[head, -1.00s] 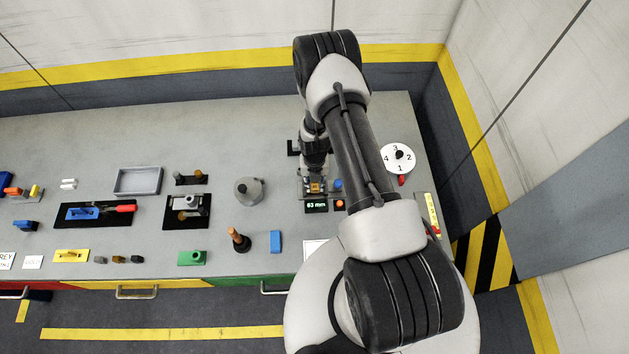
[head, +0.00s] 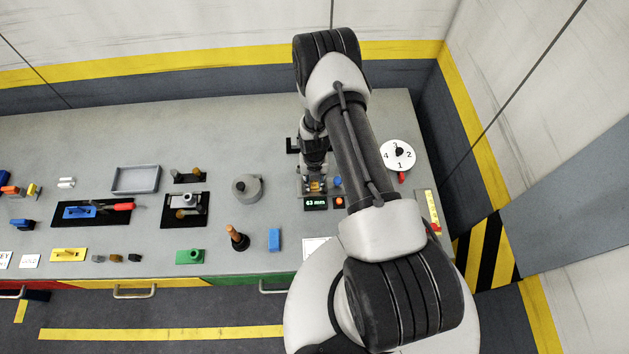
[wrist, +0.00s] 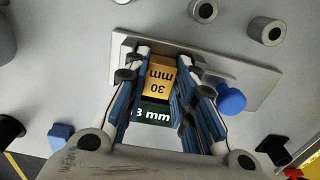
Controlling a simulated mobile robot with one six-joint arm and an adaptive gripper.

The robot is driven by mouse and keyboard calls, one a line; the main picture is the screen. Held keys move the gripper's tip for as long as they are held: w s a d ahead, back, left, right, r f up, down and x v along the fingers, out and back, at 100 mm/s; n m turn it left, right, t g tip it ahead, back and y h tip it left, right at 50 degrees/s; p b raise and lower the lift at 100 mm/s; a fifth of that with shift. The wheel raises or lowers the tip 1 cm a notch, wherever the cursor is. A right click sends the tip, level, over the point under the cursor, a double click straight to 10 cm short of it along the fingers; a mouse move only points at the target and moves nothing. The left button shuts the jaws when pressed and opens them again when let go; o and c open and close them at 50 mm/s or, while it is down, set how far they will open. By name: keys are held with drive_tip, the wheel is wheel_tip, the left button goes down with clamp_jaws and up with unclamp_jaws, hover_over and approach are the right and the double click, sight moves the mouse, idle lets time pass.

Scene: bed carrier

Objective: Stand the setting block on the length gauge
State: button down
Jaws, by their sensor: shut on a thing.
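The setting block (wrist: 158,80) is a small gold block with "30 mm" printed on its face, upside down in the wrist view. My gripper (wrist: 163,70) is shut on it, with the blue-padded fingers on both sides. In the head view the block (head: 316,185) is a small orange patch below my gripper. The length gauge (wrist: 245,82) is a grey plate directly beneath.
A blue knob (wrist: 230,99) stands close beside the fingers. A red button (head: 340,201) sits by the display. A white numbered dial (head: 397,154) is to the right.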

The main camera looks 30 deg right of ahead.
drive_tip(key=shift+s+a+f, duration=0.1)
drive_tip(key=shift+s+f, duration=0.15)
drive_tip(key=shift+f, duration=0.2)
drive_tip(key=c, duration=1.5)
unclamp_jaws()
drive_tip(key=shift+c, duration=0.2)
drive_tip(key=shift+o, duration=1)
drive_tip(key=shift+w+r, duration=0.1)
drive_tip(key=shift+r, duration=0.3)
drive_tip(key=shift+o, duration=0.5)
wheel_tip(320, 180, up, 11)
drive_tip(key=shift+w, duration=0.25)
drive_tip(key=shift+s+r, duration=0.15)
drive_tip(key=shift+r, duration=0.3)
